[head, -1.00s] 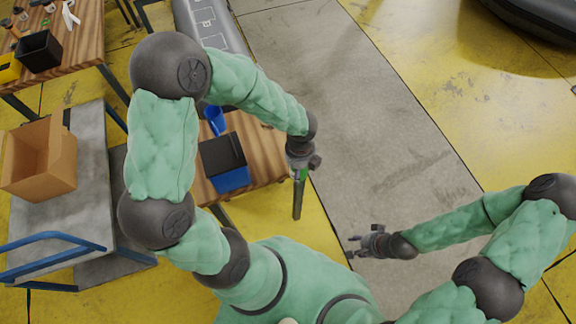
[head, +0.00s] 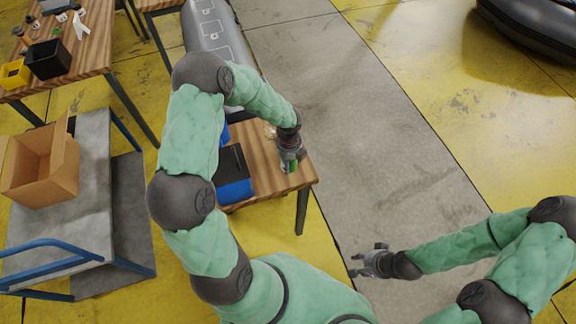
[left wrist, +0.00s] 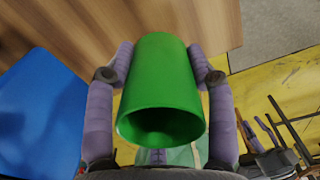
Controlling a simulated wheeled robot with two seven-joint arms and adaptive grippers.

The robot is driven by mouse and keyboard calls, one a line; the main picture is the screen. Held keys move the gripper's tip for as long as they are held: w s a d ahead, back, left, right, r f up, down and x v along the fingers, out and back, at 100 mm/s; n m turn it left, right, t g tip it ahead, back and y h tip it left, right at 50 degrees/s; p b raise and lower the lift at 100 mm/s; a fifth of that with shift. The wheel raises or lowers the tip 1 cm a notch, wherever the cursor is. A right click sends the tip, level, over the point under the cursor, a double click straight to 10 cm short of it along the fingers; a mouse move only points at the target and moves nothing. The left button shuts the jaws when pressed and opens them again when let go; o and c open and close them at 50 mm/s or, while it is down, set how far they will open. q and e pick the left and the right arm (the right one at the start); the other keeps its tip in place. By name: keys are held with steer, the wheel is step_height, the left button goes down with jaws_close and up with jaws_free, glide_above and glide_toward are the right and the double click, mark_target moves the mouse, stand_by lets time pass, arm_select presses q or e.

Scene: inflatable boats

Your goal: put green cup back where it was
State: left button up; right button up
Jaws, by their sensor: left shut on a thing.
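My left gripper (head: 291,164) is shut on the green cup (left wrist: 162,85). In the left wrist view, one finger lies on each side of the cup and its open mouth faces the camera. In the head view, only a little of the green cup (head: 292,167) shows below the gripper, over the right end of a small wooden table (head: 262,158). Whether the cup touches the table top cannot be told. My right gripper (head: 360,262) is open and empty over the floor, right of the table.
A blue bin with a black top (head: 234,188) stands on the table left of the cup. A cart (head: 90,225) with a cardboard box (head: 45,172) stands further left. Another wooden table (head: 92,55) holds bins at the upper left. Grey floor (head: 370,130) is clear on the right.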

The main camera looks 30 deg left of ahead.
arm_select(q)
steer(key=shift+w+a+f, duration=0.15)
steer(key=shift+f, duration=0.1)
steer(key=shift+w+a+f+b, duration=0.15)
steer(key=shift+f+b, duration=0.4)
steer(key=shift+f, duration=1.15)
steer(key=shift+f, duration=0.15)
steer(key=o, duration=1.2)
step_height(320, 180, up, 12)
steer(key=p, duration=0.3)
steer(key=shift+r, duration=0.2)
steer(key=shift+f, duration=0.15)
